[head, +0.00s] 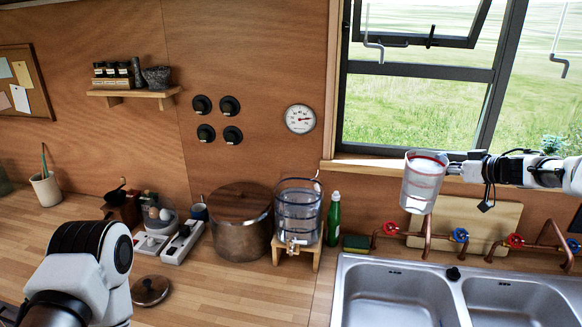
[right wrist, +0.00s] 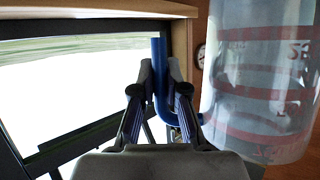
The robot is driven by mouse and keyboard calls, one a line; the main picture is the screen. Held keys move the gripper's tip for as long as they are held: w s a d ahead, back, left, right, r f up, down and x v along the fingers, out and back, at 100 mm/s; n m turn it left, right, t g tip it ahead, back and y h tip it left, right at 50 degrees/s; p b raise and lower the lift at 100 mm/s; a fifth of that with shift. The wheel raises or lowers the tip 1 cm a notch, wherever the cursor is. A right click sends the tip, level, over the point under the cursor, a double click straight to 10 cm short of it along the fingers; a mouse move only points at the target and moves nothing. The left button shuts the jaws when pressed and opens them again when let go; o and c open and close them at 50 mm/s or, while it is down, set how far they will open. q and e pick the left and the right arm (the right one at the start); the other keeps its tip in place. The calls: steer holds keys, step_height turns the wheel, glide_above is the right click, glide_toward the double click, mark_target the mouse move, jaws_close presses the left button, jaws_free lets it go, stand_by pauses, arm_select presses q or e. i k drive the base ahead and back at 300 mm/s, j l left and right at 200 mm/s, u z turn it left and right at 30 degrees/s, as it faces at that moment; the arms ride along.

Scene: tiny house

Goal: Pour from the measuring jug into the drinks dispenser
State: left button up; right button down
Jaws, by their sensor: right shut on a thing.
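The measuring jug (head: 422,184) is clear with red markings and hangs in the air in front of the window, slightly tilted. It also fills the right side of the right wrist view (right wrist: 262,85). My right gripper (head: 456,169) is shut on its blue handle (right wrist: 161,85). The drinks dispenser (head: 298,215) is a clear vessel with a wire handle and a front tap, on a small wooden stand (head: 279,250) left of the jug and lower. Its top appears uncovered. My left arm shows at the lower left of the head view, but its gripper is out of frame.
A large pot (head: 242,230) stands close left of the dispenser, and a green bottle (head: 333,218) close right. A round lid (head: 150,290) lies on the counter. A double sink (head: 400,290), copper taps (head: 428,238) and a leaning board (head: 478,222) are below the jug.

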mark_target(298, 192)
steer(key=i+j, duration=0.75)
steer(key=i, duration=0.1)
